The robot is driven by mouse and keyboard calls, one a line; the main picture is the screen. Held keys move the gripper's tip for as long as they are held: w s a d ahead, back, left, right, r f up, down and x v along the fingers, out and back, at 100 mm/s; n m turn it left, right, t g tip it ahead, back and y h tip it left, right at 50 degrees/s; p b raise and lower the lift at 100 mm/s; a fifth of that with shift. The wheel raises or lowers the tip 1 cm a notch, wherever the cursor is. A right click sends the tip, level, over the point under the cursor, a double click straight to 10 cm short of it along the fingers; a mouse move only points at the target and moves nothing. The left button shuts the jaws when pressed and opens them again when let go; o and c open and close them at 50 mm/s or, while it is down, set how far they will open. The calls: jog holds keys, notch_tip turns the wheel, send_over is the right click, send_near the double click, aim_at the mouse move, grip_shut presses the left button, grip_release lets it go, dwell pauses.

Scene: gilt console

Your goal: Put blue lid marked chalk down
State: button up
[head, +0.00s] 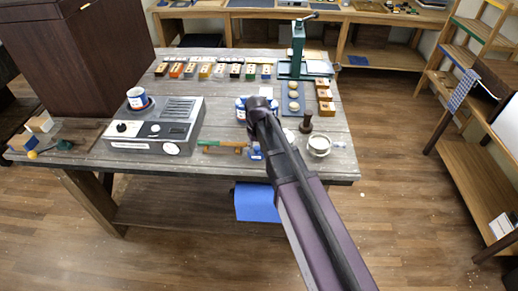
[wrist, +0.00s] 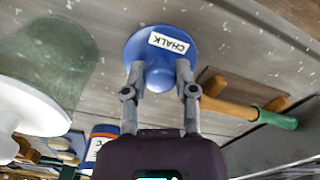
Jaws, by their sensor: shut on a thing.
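The blue lid (wrist: 160,72) is round with a raised knob and a white label reading CHALK. My gripper (wrist: 160,76) is shut on the knob, one finger on each side. In the head view the lid (head: 256,154) shows small and blue below my gripper (head: 257,144), near the table's front edge. The label faces up in the wrist view. I cannot tell whether the lid's underside touches the table, as it is hidden.
A wooden-handled tool with a green end (wrist: 278,119) lies on a wooden rest close to the lid. A greenish translucent vessel (wrist: 48,60) stands on the other side. A grey device (head: 155,126) and a metal pot (head: 319,145) stand on the grey wooden table (head: 335,165).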

aim_at(257, 148)
jog(key=shift+f, duration=0.2)
jog(key=o, duration=0.9)
jog(key=shift+r, duration=0.25)
notch_tip(257, 148, up, 12)
jog(key=p, duration=1.2)
